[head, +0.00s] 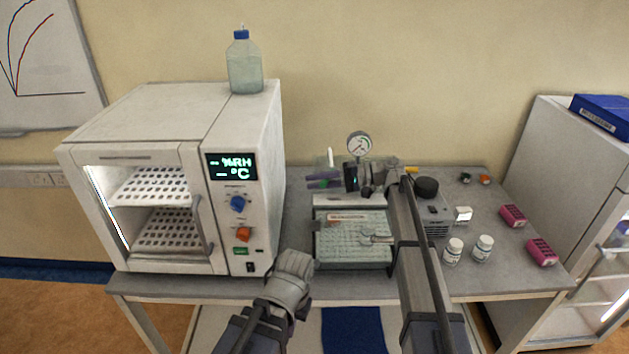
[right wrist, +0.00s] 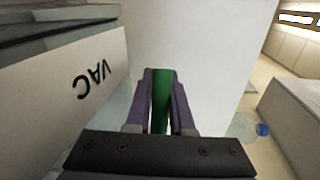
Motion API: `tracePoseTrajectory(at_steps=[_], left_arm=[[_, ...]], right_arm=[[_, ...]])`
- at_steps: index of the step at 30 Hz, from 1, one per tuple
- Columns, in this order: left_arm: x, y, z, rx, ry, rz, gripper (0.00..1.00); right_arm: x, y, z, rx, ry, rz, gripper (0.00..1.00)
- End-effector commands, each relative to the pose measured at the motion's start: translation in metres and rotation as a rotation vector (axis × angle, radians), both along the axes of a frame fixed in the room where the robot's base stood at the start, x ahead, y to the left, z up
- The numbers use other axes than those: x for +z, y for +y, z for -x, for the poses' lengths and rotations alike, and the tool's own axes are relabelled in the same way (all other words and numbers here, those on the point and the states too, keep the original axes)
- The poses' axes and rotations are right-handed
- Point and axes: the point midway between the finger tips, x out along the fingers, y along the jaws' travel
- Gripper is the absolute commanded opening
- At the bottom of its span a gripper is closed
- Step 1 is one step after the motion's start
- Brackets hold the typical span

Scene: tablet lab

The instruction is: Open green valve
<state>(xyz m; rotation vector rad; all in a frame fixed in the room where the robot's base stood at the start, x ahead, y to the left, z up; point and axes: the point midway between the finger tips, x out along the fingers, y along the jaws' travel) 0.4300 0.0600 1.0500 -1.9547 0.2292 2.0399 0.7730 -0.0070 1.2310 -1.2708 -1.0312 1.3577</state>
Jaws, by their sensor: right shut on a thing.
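The green valve handle (right wrist: 160,108) shows in the right wrist view as a narrow green bar between the fingers. My right gripper (right wrist: 160,80) is shut on it, one dark finger on each side. In the head view my right arm reaches over the bench to the back, and the valve is hidden there behind the arm and the small apparatus. A white panel marked VAC (right wrist: 95,80) stands left of the fingers in the wrist view. Part of my left arm shows low in the head view, but its gripper does not show.
A white climate chamber (head: 217,120) stands on the left of the bench (head: 340,288), with a blue-capped bottle (head: 244,65) on top. A round gauge (head: 359,145) rises behind a perforated tray (head: 350,235). White jars (head: 483,247) and pink boxes (head: 541,252) stand right of my arm.

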Motion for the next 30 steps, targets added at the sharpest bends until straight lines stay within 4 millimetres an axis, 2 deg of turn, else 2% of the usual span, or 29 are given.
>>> tracePoseTrajectory(at_steps=[18, 19, 26, 30], left_arm=[[-0.0001, 0.0, 0.0, 0.0, 0.0, 0.0, 0.0], [-0.0001, 0.0, 0.0, 0.0, 0.0, 0.0, 0.0], [-0.0001, 0.0, 0.0, 0.0, 0.0, 0.0, 0.0], [0.0, 0.0, 0.0, 0.0, 0.0, 0.0, 0.0]], right_arm=[[-0.0005, -0.0017, 0.002, 0.037, 0.0, 0.001, 0.0], [-0.0005, -0.0017, 0.002, 0.037, 0.0, 0.001, 0.23], [-0.0003, -0.0016, 0.0019, 0.037, 0.0, 0.001, 0.49], [-0.0002, -0.0016, 0.0019, 0.036, 0.0, 0.001, 0.51]])
